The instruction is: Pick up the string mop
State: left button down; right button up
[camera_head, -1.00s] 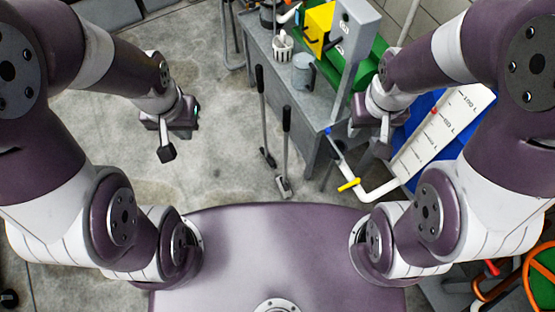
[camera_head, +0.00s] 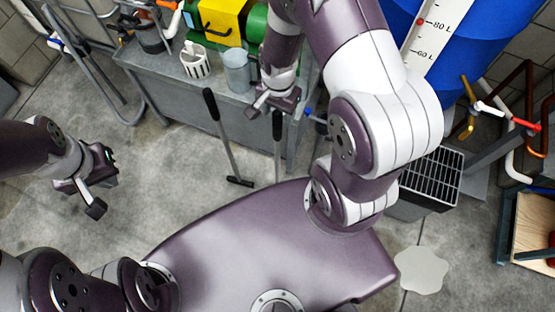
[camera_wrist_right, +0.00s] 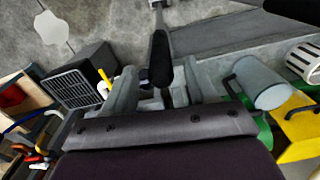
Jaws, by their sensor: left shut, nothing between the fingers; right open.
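Two long-handled tools with black grips stand upright by the grey bench. The left tool (camera_head: 222,133) ends in a dark, narrow, flat foot on the floor. The right tool (camera_head: 277,145) has its lower end hidden by my base; I cannot tell surely which one is the string mop. My right gripper (camera_head: 272,104) is open at the top of the right tool. In the right wrist view, that tool's black grip (camera_wrist_right: 160,62) points in toward the space between the open fingers (camera_wrist_right: 157,97); nothing is gripped. My left gripper (camera_head: 97,207) is shut and empty, out to the left.
A blue tank (camera_head: 455,50) stands behind right. A grated box (camera_head: 432,177) and a pale puddle (camera_head: 422,270) are at right.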

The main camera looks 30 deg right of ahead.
aim_at(277, 122)
notch_tip(277, 122, down, 5)
jog(key=shift+a+r, duration=0.1)
jog(key=shift+a, duration=0.05)
grip_shut()
jog(key=shift+r, duration=0.1)
